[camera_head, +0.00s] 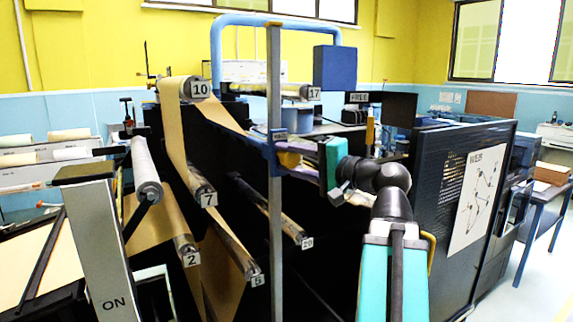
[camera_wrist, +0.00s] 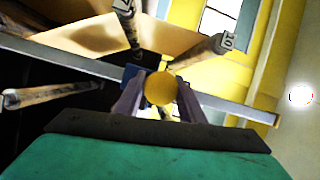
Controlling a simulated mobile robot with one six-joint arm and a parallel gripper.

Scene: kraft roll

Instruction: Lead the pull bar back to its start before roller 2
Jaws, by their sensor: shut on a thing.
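The pull bar (camera_head: 274,215) is a long grey bar that stands upright in the head view, with a yellow tip at the top and a blue block at mid-length. In the wrist view the pull bar (camera_wrist: 60,58) runs slantwise across the picture. My gripper (camera_head: 292,157) is at the blue block; in the wrist view my gripper (camera_wrist: 160,95) has its fingers shut around the round yellow handle (camera_wrist: 160,88). Roller 2 (camera_head: 186,245) is low and left of the bar, with brown paper beside it. The bar's lower end is hidden or indistinct.
Roller 10 (camera_head: 182,88) is high at the back, with roller 7 (camera_head: 202,190), roller 6 (camera_head: 245,262) and roller 20 (camera_head: 290,230) below. Brown paper (camera_head: 172,125) hangs between rollers. A dark cabinet (camera_head: 440,215) stands right of my arm. A grey ON panel (camera_head: 100,250) stands front left.

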